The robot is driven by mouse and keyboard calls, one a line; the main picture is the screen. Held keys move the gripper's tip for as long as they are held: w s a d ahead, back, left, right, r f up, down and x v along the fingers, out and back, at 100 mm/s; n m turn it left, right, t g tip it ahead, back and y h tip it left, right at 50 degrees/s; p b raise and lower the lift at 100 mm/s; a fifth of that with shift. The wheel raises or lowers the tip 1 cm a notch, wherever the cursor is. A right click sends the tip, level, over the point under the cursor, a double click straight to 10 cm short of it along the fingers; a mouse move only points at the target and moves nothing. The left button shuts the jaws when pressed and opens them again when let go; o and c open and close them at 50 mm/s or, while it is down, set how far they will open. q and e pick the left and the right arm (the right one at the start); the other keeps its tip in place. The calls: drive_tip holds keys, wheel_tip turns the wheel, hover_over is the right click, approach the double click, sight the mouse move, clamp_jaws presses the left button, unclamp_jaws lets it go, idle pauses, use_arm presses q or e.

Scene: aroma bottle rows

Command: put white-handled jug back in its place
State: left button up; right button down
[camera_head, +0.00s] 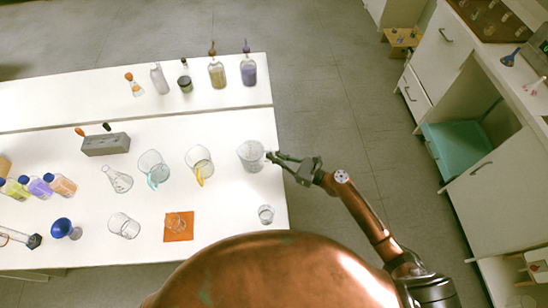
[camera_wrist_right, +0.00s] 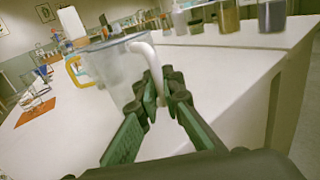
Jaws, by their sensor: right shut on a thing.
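The white-handled jug (camera_head: 250,156) is clear and stands upright at the right end of a row of jugs, near the table's right edge. My right gripper (camera_head: 271,157) reaches it from the right and is shut on its handle. In the right wrist view the jug (camera_wrist_right: 115,72) is close, and its white handle (camera_wrist_right: 153,62) runs down between the fingers (camera_wrist_right: 165,92). I cannot tell whether its base touches the table. The yellow-handled jug (camera_head: 200,163) and the teal-handled jug (camera_head: 153,168) stand to its left. My left gripper is not in view.
An orange mat (camera_head: 170,235) with a glass on it lies at the front. A small beaker (camera_head: 266,215) stands in front of the held jug. An empty beaker (camera_head: 123,226) and a flask (camera_head: 117,179) stand left. Bottles (camera_head: 217,75) line the back of the white table.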

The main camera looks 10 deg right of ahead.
drive_tip(key=shift+f, duration=0.4)
drive_tip(key=shift+f, duration=0.1)
drive_tip(key=c, duration=2.1)
unclamp_jaws()
drive_tip(key=v, duration=1.2)
